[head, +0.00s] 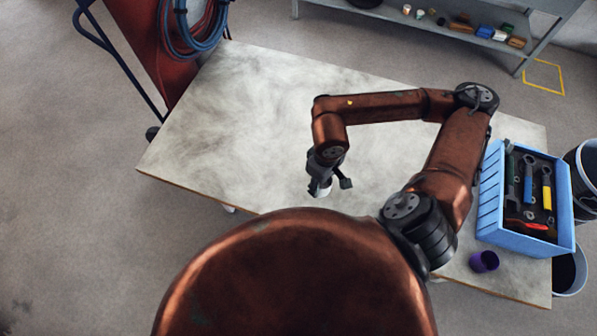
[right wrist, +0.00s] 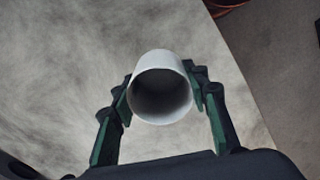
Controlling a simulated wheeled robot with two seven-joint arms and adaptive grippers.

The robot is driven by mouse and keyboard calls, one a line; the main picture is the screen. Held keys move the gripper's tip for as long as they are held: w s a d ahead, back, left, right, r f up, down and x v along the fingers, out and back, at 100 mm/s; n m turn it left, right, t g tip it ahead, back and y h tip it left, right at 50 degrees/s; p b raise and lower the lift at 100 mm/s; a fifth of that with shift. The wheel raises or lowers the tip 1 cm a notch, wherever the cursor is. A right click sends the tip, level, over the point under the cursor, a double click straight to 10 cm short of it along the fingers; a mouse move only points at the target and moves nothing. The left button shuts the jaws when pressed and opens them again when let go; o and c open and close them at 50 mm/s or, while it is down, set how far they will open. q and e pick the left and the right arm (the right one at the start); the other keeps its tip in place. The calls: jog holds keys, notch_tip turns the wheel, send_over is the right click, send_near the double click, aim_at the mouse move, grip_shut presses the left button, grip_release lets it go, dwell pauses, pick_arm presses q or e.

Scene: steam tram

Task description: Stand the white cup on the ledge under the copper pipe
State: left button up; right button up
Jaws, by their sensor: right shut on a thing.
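My right gripper (head: 330,186) is over the front part of the table. It is shut on the white cup (head: 319,190), which is mostly hidden by the fingers in the head view. In the right wrist view the white cup (right wrist: 160,62) sits between the two green-lined fingers of the right gripper (right wrist: 163,92), its open mouth facing the camera. I cannot tell whether the cup touches the table. No copper pipe or ledge under one can be made out. My left gripper is out of view.
The pale table (head: 240,120) is largely bare. A blue crate of tools (head: 490,205) and a purple cup (head: 484,261) stand at its right end. Behind are a red cart with hoses (head: 140,35) and a grey shelf (head: 400,22) with small items. Buckets (head: 570,270) stand right.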

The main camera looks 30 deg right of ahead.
jog(key=w+f, duration=0.2)
jog(key=w, duration=0.3)
jog(key=p, duration=0.1)
send_over(301, 179)
jog(key=f, duration=0.4)
jog(key=shift+s+f, duration=0.4)
jog(key=shift+w+f, duration=0.45)
jog(key=shift+f+p, duration=0.65)
jog(key=shift+f, duration=0.95)
jog(key=shift+f+b, duration=0.2)
jog(key=shift+b, duration=0.15)
jog(key=o, duration=1.1)
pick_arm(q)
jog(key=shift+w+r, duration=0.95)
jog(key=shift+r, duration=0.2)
pick_arm(e)
jog(key=shift+o, duration=0.5)
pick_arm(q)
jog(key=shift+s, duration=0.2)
pick_arm(e)
jog(key=shift+r, duration=0.1)
